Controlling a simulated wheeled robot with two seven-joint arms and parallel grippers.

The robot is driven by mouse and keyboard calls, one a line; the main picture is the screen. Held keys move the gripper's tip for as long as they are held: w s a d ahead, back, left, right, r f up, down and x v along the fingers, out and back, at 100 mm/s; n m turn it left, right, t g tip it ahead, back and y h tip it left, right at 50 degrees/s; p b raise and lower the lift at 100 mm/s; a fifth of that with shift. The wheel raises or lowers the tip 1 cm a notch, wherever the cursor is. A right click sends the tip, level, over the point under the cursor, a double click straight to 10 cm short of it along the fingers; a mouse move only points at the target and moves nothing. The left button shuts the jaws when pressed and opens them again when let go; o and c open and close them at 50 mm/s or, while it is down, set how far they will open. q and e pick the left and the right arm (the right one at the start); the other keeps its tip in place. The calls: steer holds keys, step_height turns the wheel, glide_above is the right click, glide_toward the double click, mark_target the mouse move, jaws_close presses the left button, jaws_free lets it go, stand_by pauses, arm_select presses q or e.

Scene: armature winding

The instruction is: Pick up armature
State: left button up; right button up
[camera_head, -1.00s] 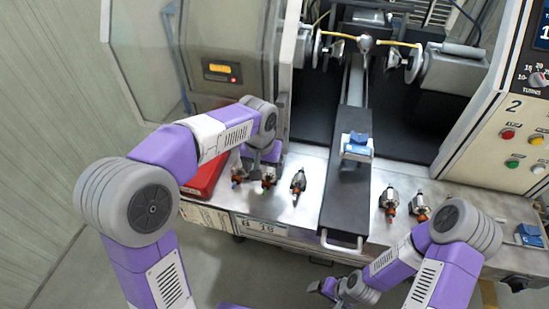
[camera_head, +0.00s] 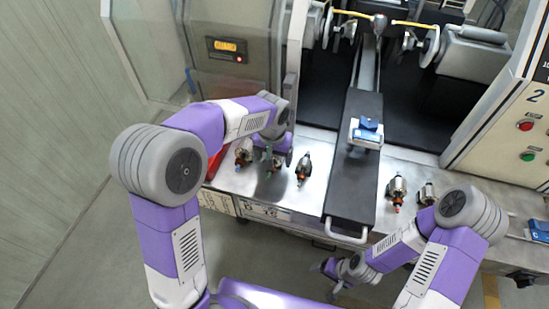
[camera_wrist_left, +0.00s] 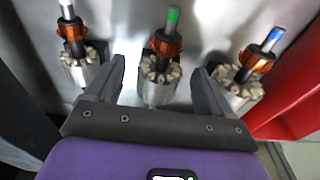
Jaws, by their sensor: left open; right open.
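Three armatures with silver cores and orange-brown collars stand in a row on the metal table's left part. In the left wrist view, the middle armature (camera_wrist_left: 160,85) has a green shaft tip, the right one (camera_wrist_left: 242,88) a blue tip, and the left one (camera_wrist_left: 80,62) a grey tip. My left gripper (camera_wrist_left: 158,72) is open, its two fingers on either side of the green-tipped armature, apparently not touching it. In the head view, my left gripper (camera_head: 274,158) partly hides that armature. Two more armatures (camera_head: 397,190) (camera_head: 427,192) stand right of the black rail. My right gripper (camera_head: 329,268) is open and empty, low in front of the table.
A black rail (camera_head: 354,195) with a blue-topped holder (camera_head: 367,130) divides the table (camera_head: 320,200). A red box (camera_head: 215,163) lies left of the armatures, close to my left arm. The winding machine (camera_head: 375,25) stands behind. A control panel (camera_head: 520,120) is at right.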

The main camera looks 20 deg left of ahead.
arm_select(q)
steer(key=c, duration=1.3)
steer(key=shift+r, duration=0.1)
steer(key=shift+c, duration=0.2)
